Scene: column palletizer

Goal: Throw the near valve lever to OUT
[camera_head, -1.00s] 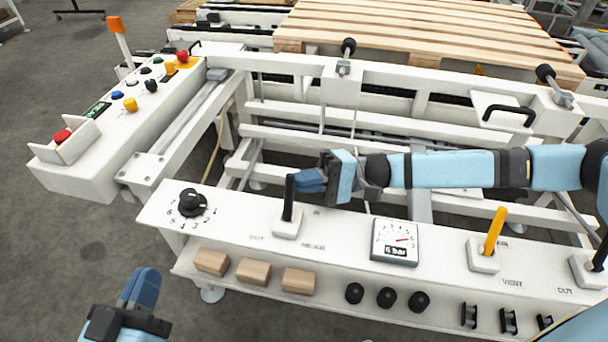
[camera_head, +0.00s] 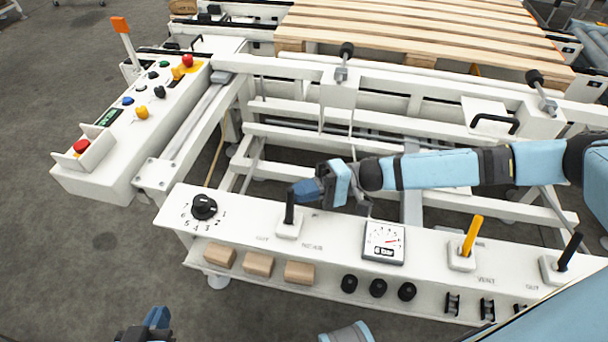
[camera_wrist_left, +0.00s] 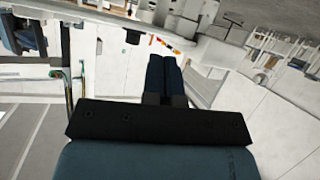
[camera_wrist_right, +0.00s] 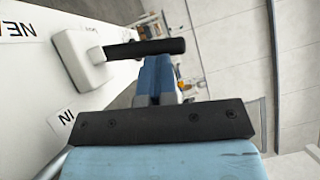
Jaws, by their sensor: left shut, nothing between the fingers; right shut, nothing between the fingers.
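The near valve lever (camera_head: 289,208) is a black stick standing nearly upright on a white base on the front panel (camera_head: 335,226), between OUT lettering on its left and NEAR lettering on its right. My right gripper (camera_head: 297,192) is shut and empty, its blue fingertips at the lever's right side near the top. In the right wrist view the lever (camera_wrist_right: 140,49) crosses just beyond the fingertips (camera_wrist_right: 157,62); I cannot tell whether they touch. An IN label shows there too. My left gripper (camera_head: 157,318) is shut and empty at the bottom edge, away from the panel.
A black dial (camera_head: 204,207), a pressure gauge (camera_head: 384,242), a yellow lever (camera_head: 471,236) and another black lever (camera_head: 569,252) share the panel. Wooden blocks (camera_head: 258,264) sit on the shelf below. A button console (camera_head: 130,140) stands at left, a pallet (camera_head: 420,35) behind.

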